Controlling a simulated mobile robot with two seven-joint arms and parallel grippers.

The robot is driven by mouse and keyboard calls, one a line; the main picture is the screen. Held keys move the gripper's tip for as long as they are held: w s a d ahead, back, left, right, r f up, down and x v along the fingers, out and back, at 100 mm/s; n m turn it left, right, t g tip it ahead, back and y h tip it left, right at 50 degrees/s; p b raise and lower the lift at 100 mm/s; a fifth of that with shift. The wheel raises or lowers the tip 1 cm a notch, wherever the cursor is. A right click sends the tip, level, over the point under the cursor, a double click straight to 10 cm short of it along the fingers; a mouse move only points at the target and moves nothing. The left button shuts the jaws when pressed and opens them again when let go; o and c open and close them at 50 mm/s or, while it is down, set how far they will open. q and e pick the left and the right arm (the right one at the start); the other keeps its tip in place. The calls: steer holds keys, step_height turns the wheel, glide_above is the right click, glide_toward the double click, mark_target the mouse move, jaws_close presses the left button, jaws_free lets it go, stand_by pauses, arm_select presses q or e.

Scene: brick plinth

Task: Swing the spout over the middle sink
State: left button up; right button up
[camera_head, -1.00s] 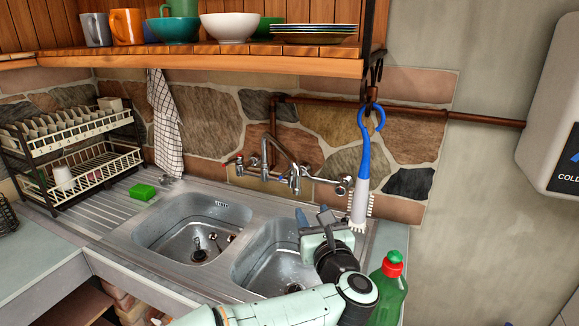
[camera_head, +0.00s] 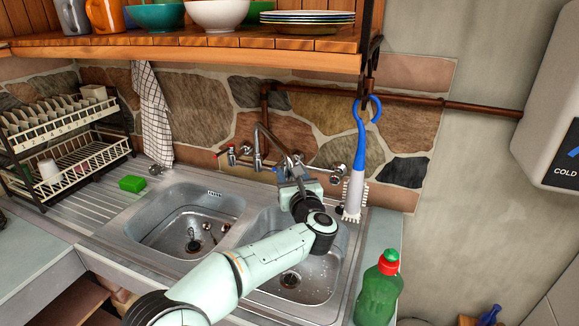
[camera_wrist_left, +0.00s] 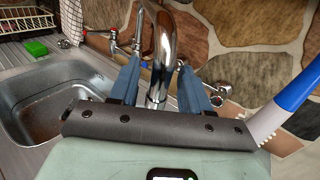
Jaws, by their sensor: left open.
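The chrome spout (camera_head: 266,132) rises from the wall-mounted tap and arches to the right, toward the right-hand sink. Its outlet is hidden behind my left gripper (camera_head: 290,174). In the left wrist view the spout (camera_wrist_left: 164,45) passes between the two blue fingers of my left gripper (camera_wrist_left: 160,68), which stand open on either side; I cannot tell whether either touches it. Two sinks show: the left sink (camera_head: 165,224) and the right sink (camera_head: 312,262), with a steel divider between them. My arm covers part of the right sink. My right gripper is out of view.
A blue-and-white brush (camera_head: 359,150) hangs just right of my gripper. A green bottle (camera_head: 378,292) stands at the front right. A wooden shelf (camera_head: 200,54) with dishes overhangs the tap. A dish rack (camera_head: 75,155) and green sponge (camera_head: 132,184) are left.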

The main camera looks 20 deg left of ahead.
arm_select(q)
steer(key=shift+x, duration=1.05)
